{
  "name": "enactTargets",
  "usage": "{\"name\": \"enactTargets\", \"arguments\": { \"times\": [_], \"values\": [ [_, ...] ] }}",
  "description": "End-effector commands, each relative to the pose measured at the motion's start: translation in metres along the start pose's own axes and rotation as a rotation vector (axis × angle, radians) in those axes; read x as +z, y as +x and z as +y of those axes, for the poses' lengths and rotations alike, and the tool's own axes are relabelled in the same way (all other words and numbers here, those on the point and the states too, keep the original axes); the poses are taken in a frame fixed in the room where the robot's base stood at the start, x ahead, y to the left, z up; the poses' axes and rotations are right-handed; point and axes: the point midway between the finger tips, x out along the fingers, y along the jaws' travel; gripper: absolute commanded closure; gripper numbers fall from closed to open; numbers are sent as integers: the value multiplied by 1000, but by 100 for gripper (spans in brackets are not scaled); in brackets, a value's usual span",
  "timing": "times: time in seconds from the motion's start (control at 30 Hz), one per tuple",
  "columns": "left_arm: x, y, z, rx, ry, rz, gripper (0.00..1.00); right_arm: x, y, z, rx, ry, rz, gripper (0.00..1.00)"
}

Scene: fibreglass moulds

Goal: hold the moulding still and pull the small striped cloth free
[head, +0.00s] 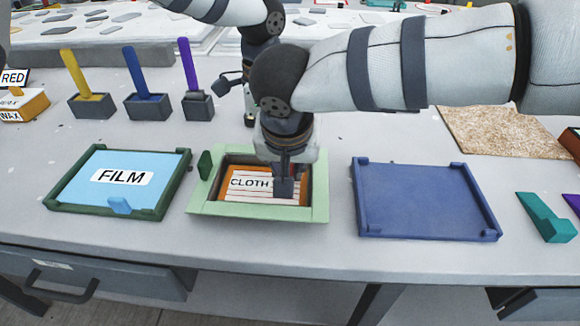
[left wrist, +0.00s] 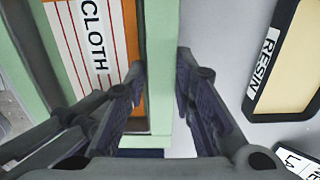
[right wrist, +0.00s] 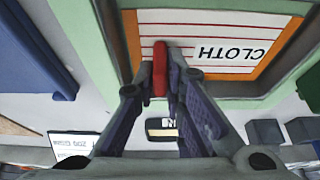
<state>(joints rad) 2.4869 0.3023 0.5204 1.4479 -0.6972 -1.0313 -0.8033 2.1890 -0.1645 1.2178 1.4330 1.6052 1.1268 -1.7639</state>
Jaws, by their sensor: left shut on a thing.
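The pale green moulding (head: 207,207) sits on the table, a shallow open box. Inside lies the small striped cloth (head: 250,196), white with red lines, a CLOTH label and an orange border around it. In the left wrist view my left gripper (left wrist: 158,88) is shut across one green wall of the moulding. In the head view its fingers are hidden behind my right arm. My right gripper (head: 284,187) points down over the cloth's right part. In the right wrist view its fingers stand on both sides of a red tab (right wrist: 160,70) at the cloth's edge; whether they press it is unclear.
A dark green tray with a blue FILM sheet (head: 155,170) stands left, an empty blue tray (head: 425,200) right. Behind are several blocks with upright handles (head: 140,75). A RESIN container (left wrist: 290,75) stands beyond the held wall. The table's front strip is clear.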

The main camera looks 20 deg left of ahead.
Motion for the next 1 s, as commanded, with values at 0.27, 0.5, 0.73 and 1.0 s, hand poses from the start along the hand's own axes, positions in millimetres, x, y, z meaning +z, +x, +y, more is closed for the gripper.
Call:
{"name": "enactTargets", "arguments": {
  "times": [0.27, 0.5, 0.73, 1.0],
  "values": [
    [0, 0, 0, 0, 0, 1, 100, 0, -1, 0, 0, 1, 0, 100],
    [0, 0, 0, 0, 0, 0, 100, -4, -8, 1, 1, 2, 1, 100],
    [0, 0, 0, 0, 0, 0, 100, -8, -17, 0, 0, 2, 2, 100],
    [1, 1, 0, 0, 0, -2, 100, -12, -28, 0, 0, 2, 3, 100]
  ]
}}
